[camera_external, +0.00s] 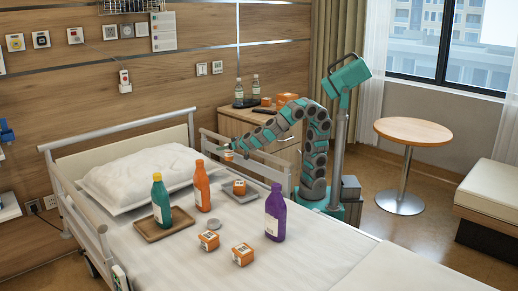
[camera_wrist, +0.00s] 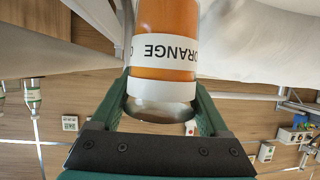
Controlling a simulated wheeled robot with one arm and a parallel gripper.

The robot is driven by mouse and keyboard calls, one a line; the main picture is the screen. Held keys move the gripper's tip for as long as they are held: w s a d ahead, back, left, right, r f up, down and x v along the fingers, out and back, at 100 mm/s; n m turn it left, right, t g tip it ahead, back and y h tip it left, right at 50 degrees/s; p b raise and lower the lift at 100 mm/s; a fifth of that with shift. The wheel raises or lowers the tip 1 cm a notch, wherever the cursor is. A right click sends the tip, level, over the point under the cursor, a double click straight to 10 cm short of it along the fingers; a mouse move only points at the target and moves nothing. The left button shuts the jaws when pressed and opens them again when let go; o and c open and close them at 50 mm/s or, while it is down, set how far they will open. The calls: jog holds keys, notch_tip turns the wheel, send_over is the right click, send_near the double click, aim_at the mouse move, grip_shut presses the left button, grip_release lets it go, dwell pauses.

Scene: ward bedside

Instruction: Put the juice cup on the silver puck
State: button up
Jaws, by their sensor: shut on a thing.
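The juice cup, orange with a white band reading ORANGE (camera_wrist: 163,50), fills the top middle of the wrist view. My gripper (camera_wrist: 160,92) is shut on it, with a green finger on each side. In the external view my gripper (camera_external: 232,147) is above the far side of the bed, and the cup (camera_external: 228,155) shows small below it. A flat grey disc, which looks like the silver puck (camera_external: 214,223), lies on the bed beside an orange box. It is apart from the cup, nearer the camera.
A green bottle (camera_external: 161,200) stands on a brown tray (camera_external: 178,222). An orange bottle (camera_external: 202,187) and a purple bottle (camera_external: 275,212) stand on the bed. Orange boxes (camera_external: 208,240) (camera_external: 242,254) lie in front; another (camera_external: 239,186) sits on a grey tray (camera_external: 248,196). A bed rail (camera_external: 262,165) is near my arm.

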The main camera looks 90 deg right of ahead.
jog(key=shift+a+r, duration=0.1)
jog(key=shift+r, duration=0.05)
jog(key=a+n+t+y+p, duration=0.2)
jog(key=a+n+y+p, duration=0.15)
jog(key=a, duration=1.95)
jog(key=s+a+f+n+t+y+p, duration=0.15)
jog(key=s+a, duration=0.25)
jog(key=a, duration=0.6)
jog(key=s+a+f+n+y, duration=0.1)
jog(key=s+a+n+y, duration=0.25)
jog(key=a, duration=0.55)
jog(key=w+a+f, duration=0.4)
jog(key=w+a, duration=0.6)
jog(key=w, duration=0.1)
jog(key=shift+a+f+m, duration=0.25)
jog(key=shift+f+m, duration=0.05)
jog(key=shift+m, duration=0.05)
